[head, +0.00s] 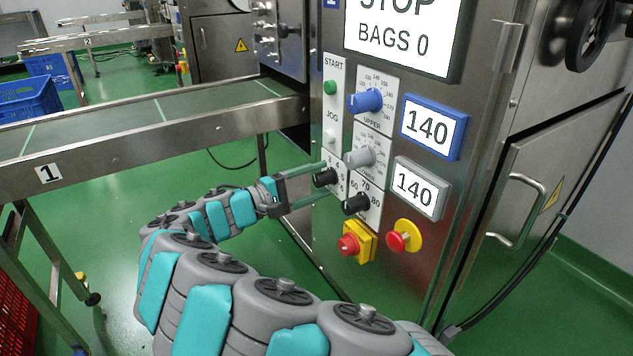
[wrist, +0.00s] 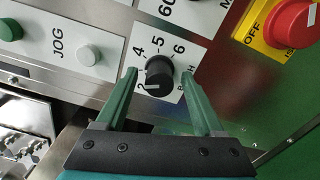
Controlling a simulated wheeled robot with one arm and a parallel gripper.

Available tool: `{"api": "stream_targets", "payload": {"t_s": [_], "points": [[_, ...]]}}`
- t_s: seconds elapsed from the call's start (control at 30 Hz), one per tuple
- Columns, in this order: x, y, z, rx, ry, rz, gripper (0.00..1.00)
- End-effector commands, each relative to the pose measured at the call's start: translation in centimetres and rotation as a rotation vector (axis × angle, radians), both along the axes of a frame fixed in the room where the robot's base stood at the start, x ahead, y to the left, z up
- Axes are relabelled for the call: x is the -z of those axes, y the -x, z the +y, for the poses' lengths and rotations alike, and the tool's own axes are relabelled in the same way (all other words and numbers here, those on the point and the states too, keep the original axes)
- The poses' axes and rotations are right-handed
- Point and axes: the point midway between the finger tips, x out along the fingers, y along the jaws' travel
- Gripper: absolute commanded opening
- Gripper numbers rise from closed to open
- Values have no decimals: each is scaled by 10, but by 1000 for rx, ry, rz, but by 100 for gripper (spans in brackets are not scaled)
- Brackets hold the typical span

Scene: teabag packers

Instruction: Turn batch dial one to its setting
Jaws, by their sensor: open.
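The batch dial is a black knob (wrist: 160,72) on a white plate marked 4, 5 and 6, with part of the lettering hidden. Its white mark shows on the side facing my gripper, toward the lower left. In the head view the dial (head: 325,177) is low on the panel of machine one, below the JOG button. My gripper (wrist: 158,75) is open, with one green finger on each side of the dial. Gaps show between the fingers and the knob. In the head view my gripper (head: 324,178) reaches the panel from the left.
Close by are another black dial (head: 356,203), a grey knob (head: 359,157), a blue knob (head: 365,101) and a white JOG button (wrist: 89,55). A red switch on yellow (head: 349,245) and a red emergency button (head: 399,240) sit below. A conveyor (head: 150,137) stands left.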

Motion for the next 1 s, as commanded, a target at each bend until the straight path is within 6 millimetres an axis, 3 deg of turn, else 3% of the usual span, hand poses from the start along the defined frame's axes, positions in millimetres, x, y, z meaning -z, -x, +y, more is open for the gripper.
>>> {"api": "stream_targets", "payload": {"t_s": [0.27, 0.73, 1.0], "points": [[-1, 4, 8, -3, 0, -1, 70], [1, 41, 63, -4, 0, 2, 70], [0, 44, 65, -1, 0, 1, 70]]}}
